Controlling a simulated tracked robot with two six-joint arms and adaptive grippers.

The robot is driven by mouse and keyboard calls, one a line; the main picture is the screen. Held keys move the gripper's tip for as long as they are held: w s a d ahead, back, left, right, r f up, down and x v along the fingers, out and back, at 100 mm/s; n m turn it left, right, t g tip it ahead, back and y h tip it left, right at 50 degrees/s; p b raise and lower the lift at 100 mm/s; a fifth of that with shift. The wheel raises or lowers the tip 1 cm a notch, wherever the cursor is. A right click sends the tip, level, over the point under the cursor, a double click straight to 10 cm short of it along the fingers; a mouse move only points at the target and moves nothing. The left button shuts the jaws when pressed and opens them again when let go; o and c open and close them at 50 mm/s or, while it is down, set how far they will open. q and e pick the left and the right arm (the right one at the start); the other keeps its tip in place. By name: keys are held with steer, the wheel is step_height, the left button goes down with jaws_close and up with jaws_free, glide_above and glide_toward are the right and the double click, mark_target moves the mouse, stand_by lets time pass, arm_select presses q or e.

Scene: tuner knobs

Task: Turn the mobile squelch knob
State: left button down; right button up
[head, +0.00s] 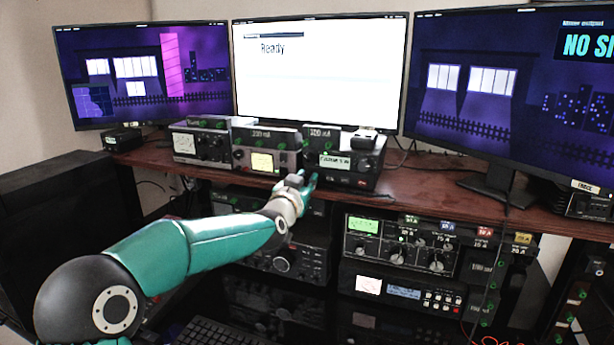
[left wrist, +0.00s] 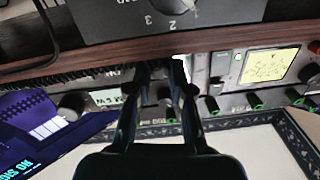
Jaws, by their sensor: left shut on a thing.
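The mobile radio (head: 348,165) is a dark box with a lit green-white display, on the wooden shelf below the middle monitor. My left gripper (head: 302,181) reaches up to the left end of its front panel and covers part of it. In the left wrist view, which is upside down, the two fingers of my left gripper (left wrist: 163,72) close on a small dark knob (left wrist: 162,91) on the panel. The knob's marking and angle are mostly hidden by the fingers. The radio's display (left wrist: 112,100) shows just left of the fingers. My right gripper is not in view.
Two more radio units, a middle one (head: 265,158) and a left one (head: 203,142), stand close beside the mobile radio. The wooden shelf edge (head: 420,197) runs just by the gripper. More rack equipment (head: 400,245) sits below. Three monitors stand behind.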

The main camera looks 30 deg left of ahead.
arm_select(q)
steer(key=shift+m, duration=0.6)
steer(key=c, duration=1)
jaws_free()
steer(key=shift+d, duration=0.1)
steer(key=shift+c, duration=0.2)
steer(key=shift+s, duration=0.1)
steer(key=v, duration=1.1)
steer(key=shift+s, duration=0.35)
steer(key=shift+d+f, duration=0.1)
steer(key=shift+f, duration=0.05)
